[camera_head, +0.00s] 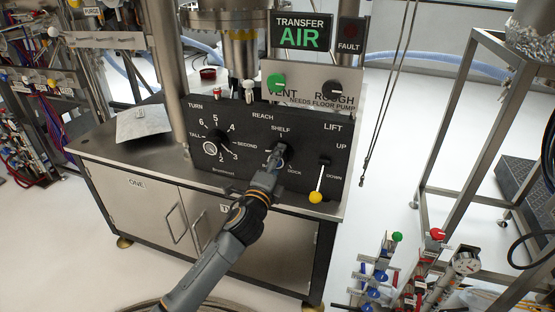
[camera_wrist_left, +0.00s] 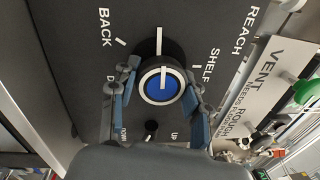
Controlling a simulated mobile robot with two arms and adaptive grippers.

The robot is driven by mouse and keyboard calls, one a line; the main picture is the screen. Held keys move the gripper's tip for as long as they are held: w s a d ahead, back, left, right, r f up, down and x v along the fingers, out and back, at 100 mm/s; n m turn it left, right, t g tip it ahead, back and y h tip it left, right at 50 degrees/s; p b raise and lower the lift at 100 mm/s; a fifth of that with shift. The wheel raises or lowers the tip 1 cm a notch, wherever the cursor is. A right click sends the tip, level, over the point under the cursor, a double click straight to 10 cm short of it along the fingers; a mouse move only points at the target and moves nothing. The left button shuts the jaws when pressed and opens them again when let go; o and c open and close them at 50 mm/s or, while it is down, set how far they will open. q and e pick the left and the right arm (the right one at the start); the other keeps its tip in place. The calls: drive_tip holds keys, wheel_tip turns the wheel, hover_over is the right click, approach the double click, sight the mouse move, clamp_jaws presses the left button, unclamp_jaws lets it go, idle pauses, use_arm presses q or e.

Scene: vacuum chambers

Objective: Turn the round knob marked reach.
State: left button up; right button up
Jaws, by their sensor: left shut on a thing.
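The reach knob (camera_head: 284,150) is black and sits on the black control panel (camera_head: 240,125) under the word REACH. In the left wrist view the knob (camera_wrist_left: 161,84) has a blue face with a white ring and a white line. The line points to the top of that view, between the BACK mark and the SHELF label. My left gripper (camera_head: 275,164) is shut on the knob, with one finger on each side in the left wrist view. The DOCK label is partly hidden by a finger there. My right gripper is not in view.
Left of it on the panel is the TURN knob (camera_head: 212,147). Right of it is the LIFT lever (camera_head: 318,184) with a yellow ball at DOWN. Above are the green VENT knob (camera_head: 276,83) and the ROUGH knob (camera_head: 333,89). A sign (camera_head: 299,32) reads TRANSFER AIR.

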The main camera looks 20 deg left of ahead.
use_arm(q)
drive_tip(key=n+y+p, duration=0.1)
drive_tip(key=n, duration=0.5)
drive_tip(key=shift+r+p, duration=0.1)
drive_tip(key=shift+p, duration=0.2)
drive_tip(key=n+p, duration=0.2)
drive_tip(key=n, duration=0.2)
drive_tip(key=shift+n+g, duration=0.3)
drive_tip(key=shift+n, duration=0.1)
drive_tip(key=shift+n+y, duration=0.3)
drive_tip(key=shift+n, duration=0.3)
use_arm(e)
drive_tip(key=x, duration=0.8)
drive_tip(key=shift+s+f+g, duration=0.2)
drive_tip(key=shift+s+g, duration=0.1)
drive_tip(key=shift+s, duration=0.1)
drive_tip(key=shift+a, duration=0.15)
use_arm(q)
drive_tip(key=o, duration=1.2)
drive_tip(key=shift+c, duration=0.2)
drive_tip(key=shift+s, duration=0.1)
drive_tip(key=s, duration=1.1)
drive_tip(key=shift+s+d+f, duration=0.25)
drive_tip(key=shift+s+f, duration=0.1)
drive_tip(key=shift+s, duration=0.05)
